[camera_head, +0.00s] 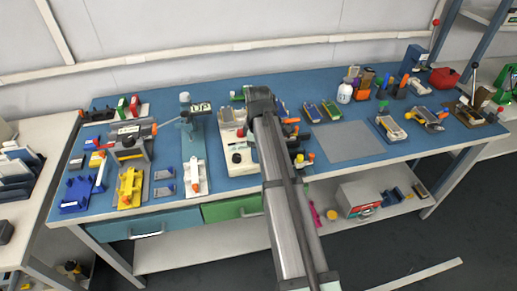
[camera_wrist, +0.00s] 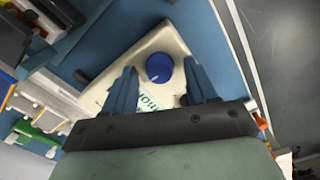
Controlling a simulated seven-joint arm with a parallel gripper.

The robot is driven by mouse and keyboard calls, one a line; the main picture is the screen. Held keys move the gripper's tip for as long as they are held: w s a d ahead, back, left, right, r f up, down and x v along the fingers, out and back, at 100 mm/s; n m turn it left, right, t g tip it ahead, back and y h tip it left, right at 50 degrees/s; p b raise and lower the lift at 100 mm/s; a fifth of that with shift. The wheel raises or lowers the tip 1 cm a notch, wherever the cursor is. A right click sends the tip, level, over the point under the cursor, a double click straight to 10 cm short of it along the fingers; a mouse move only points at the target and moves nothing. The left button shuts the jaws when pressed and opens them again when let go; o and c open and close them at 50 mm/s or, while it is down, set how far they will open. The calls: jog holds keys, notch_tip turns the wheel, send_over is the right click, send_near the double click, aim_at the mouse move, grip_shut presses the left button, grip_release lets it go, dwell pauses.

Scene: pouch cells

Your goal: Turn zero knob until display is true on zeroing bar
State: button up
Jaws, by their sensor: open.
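In the wrist view a round blue knob (camera_wrist: 159,67) stands on a cream housing (camera_wrist: 175,36). My gripper (camera_wrist: 160,69) is open, one finger on each side of the knob, with a gap on both sides. A pale label with dark lettering (camera_wrist: 150,102) lies below the knob, partly hidden. In the head view my gripper (camera_head: 260,101) is over the cream device (camera_head: 241,158), and my arm hides part of it. A small display reading "UP" (camera_head: 201,107) stands on a teal post to the left. I cannot tell which piece is the zeroing bar.
The blue bench (camera_head: 250,83) holds a white fixture (camera_head: 195,176), a yellow block (camera_head: 130,188) and a blue holder (camera_head: 76,194) on the left. A grey mat (camera_head: 348,142) lies clear on the right. Bottles and tools stand at the back right.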

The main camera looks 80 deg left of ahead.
jog(key=c, duration=1.1)
jog(key=shift+o, duration=0.2)
jog(key=shift+m, duration=0.3)
jog(key=m, duration=0.4)
jog(key=shift+m, duration=0.3)
jog(key=m, duration=0.4)
jog(key=shift+m, duration=0.3)
jog(key=m, duration=0.5)
jog(key=shift+w+m, duration=0.1)
jog(key=shift+m, duration=2.3)
